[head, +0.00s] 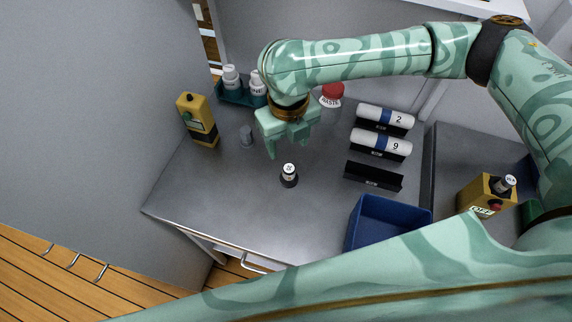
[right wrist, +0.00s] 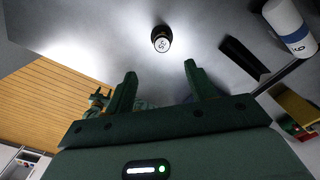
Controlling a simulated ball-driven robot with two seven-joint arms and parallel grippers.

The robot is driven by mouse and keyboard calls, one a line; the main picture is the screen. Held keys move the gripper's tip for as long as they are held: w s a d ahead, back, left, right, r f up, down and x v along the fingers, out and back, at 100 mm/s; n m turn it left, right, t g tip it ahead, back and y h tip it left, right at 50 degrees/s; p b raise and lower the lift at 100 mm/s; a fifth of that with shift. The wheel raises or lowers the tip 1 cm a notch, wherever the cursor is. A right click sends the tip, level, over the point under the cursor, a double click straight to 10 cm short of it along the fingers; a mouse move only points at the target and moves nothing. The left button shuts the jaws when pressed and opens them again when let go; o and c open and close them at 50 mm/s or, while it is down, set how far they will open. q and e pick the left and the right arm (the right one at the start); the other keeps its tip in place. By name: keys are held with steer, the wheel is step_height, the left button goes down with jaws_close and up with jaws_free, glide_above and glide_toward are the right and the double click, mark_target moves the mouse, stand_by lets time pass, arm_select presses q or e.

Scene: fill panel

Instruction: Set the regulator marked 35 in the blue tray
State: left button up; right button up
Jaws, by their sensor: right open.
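A small dark regulator (head: 289,176) with a white marked top stands upright on the grey bench; its number is too small to read surely. The regulator also shows in the right wrist view (right wrist: 161,40), beyond the gap between my fingers. My right gripper (head: 287,146) is open and empty, above and a little behind the regulator, apart from it. Its two fingers also show in the right wrist view (right wrist: 160,76). The blue tray (head: 364,230) sits at the bench's front right and looks empty. My left gripper is not in view.
White cylinders marked 2 (head: 398,118) and 9 (head: 376,143) lie in black cradles beside an empty cradle (head: 373,178). The front left bench is clear.

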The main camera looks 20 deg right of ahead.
mark_target(289, 168)
step_height(289, 168, down, 8)
steer(key=shift+w+r+b, duration=0.1)
steer(key=shift+b, duration=0.9)
steer(key=shift+f, duration=0.45)
steer(key=f+b, duration=0.1)
steer(key=f, duration=0.1)
steer(key=f+b, duration=0.1)
steer(key=f, duration=0.2)
steer(key=shift+w+d, duration=0.1)
steer(key=shift+d, duration=0.1)
steer(key=shift+r, duration=0.15)
steer(key=shift+c, duration=0.5)
steer(key=c, duration=1.1)
steer(key=shift+r, duration=0.1)
